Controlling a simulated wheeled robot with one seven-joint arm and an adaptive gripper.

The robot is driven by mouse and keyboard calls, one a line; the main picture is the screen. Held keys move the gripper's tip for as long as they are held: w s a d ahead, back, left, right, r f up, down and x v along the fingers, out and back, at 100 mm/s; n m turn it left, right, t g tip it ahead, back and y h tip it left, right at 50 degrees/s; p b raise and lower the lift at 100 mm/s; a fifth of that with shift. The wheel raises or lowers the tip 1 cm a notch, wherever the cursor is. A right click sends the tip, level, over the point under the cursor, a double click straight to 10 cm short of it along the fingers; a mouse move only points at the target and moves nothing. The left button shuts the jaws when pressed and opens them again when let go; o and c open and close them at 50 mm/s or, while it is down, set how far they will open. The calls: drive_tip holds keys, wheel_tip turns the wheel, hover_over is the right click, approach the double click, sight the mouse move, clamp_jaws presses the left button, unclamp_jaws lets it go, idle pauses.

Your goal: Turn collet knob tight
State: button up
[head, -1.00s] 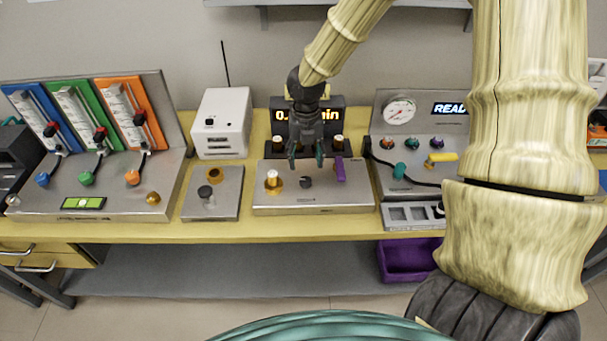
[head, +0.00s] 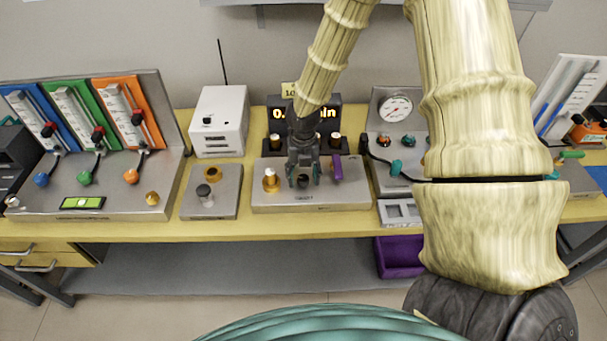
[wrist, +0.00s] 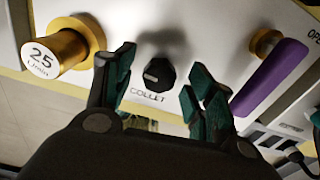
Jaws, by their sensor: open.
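The collet knob (wrist: 159,74) is a small black knob with a light pointer line, above the printed word COLLET on a silver panel. In the head view the knob (head: 303,181) is partly covered by my gripper (head: 304,178). In the wrist view my gripper (wrist: 160,92) is open, with one teal-padded finger on each side of the knob. A gap shows between the knob and both fingers, so they do not touch it.
A brass post with a white cap marked 25 (wrist: 58,53) stands left of the knob. A purple lever (wrist: 272,78) stands on its right. A lit display (head: 320,112) is behind. The white box (head: 219,121) and flow panel stand farther left.

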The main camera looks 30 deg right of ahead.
drive_tip(key=c, duration=1)
drive_tip(key=shift+c, duration=0.2)
